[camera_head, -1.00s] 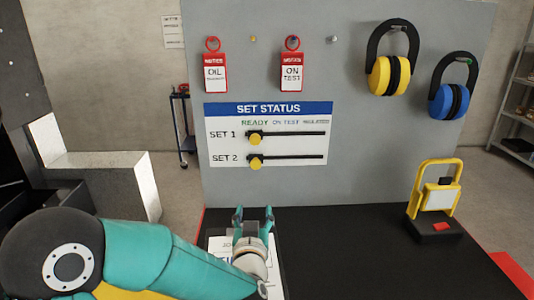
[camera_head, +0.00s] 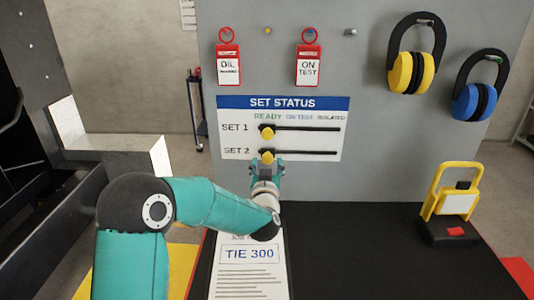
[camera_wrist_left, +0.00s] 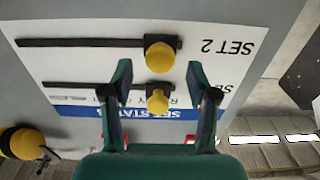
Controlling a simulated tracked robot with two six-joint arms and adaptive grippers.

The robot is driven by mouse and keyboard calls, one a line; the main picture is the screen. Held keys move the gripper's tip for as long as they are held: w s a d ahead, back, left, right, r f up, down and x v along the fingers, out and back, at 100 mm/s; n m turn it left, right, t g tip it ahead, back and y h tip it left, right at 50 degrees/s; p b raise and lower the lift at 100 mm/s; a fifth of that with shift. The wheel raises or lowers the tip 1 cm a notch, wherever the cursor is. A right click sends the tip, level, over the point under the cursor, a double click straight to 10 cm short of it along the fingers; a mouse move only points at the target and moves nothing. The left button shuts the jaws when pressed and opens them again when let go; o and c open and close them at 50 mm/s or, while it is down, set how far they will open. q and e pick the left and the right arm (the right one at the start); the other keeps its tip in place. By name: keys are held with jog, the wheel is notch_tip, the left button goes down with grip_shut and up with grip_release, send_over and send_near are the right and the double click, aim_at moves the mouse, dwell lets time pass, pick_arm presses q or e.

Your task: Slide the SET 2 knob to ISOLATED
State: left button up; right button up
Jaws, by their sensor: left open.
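The SET 2 knob (camera_head: 267,157) is yellow and sits at the left end of its black slot, under READY, on the SET STATUS board (camera_head: 310,150). My left gripper (camera_head: 266,169) is just below and in front of it, pointing at the board. In the left wrist view, which is upside down, the SET 2 knob (camera_wrist_left: 160,57) shows in line with the gap between the spread fingers of my left gripper (camera_wrist_left: 158,70). I see no finger touching it. The SET 1 knob (camera_head: 266,133) is also at the left end of its slot. My right gripper is out of view.
The SET 1 knob also shows between the fingers in the left wrist view (camera_wrist_left: 157,99). A TIE 300 sheet (camera_head: 250,255) lies on the black bench top (camera_head: 370,260). A yellow work lamp (camera_head: 452,205) stands at right. Tags and ear muffs (camera_head: 416,70) hang above.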

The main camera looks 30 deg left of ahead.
aim_at(267, 160)
pick_arm(q)
jog(key=shift+p+x, duration=0.4)
jog(key=shift+x, duration=1.7)
grip_shut()
